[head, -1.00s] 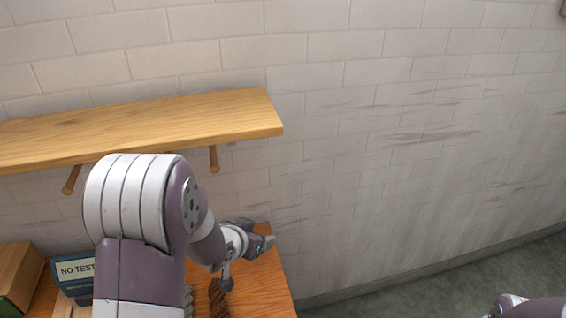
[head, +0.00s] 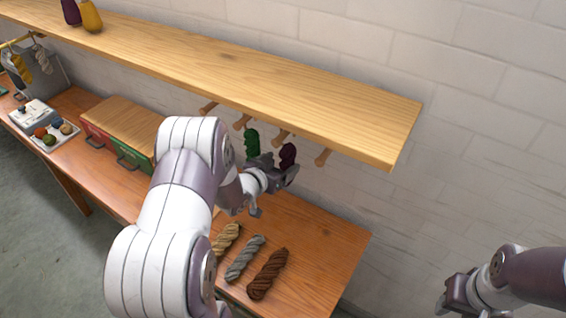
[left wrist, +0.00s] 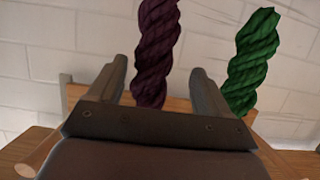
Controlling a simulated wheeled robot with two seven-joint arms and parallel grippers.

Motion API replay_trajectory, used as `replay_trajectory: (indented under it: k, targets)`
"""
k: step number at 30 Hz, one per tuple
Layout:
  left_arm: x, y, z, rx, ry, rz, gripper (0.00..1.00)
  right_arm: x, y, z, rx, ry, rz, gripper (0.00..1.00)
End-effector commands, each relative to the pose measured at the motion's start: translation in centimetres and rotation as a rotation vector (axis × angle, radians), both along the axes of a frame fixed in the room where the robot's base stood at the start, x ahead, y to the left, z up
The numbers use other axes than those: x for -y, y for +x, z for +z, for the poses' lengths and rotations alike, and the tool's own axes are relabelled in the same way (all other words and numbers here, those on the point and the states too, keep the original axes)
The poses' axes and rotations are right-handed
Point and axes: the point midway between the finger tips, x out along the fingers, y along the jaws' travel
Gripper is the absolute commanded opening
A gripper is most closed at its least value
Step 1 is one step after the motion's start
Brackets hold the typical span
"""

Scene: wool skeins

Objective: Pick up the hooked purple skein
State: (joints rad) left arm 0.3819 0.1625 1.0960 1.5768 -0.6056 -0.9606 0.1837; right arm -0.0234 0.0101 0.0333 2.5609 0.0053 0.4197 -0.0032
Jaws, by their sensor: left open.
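The purple skein (head: 287,155) hangs from a wooden peg under the shelf. It also shows in the left wrist view (left wrist: 156,50), upright and twisted, with its upper part out of the frame. My left gripper (head: 284,180) is open just below and in front of the skein. In the left wrist view the two fingers of my left gripper (left wrist: 160,75) stand on either side of the skein's lower part, with a gap to each finger. My right gripper (head: 455,296) is low at the right, away from the skeins; its jaws are unclear.
A green skein (head: 252,142) hangs left of the purple one, close to the outer side of one finger in the wrist view. The shelf (head: 330,105) is just above. Tan (head: 226,238), grey (head: 245,258) and brown (head: 268,273) skeins lie on the table (head: 325,240).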

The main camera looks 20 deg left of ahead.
Motion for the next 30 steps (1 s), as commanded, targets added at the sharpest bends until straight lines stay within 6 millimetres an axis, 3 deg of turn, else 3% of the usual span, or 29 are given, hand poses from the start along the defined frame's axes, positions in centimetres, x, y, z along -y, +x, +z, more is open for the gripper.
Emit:
replay_trajectory:
  k: [2,6,13,18,30]
  targets:
    - [0.5,1.4,0.1,-0.001,0.000,-0.004,0.79,0.0,0.0,1.4,0.001,0.000,0.000,0.43]
    - [0.6,3.2,-0.9,0.000,0.000,-0.002,0.79,0.0,0.0,1.5,0.000,0.000,0.000,0.43]
    - [0.6,3.4,-1.1,0.000,0.000,0.000,0.79,0.0,0.0,1.3,0.000,0.000,0.000,0.43]
    - [0.6,3.4,-1.0,0.000,0.001,-0.001,0.24,0.0,0.0,1.3,0.000,0.000,0.000,0.43]
    - [0.6,3.4,-0.5,0.002,0.000,-0.002,0.23,0.0,0.0,0.8,0.001,0.000,0.000,0.43]
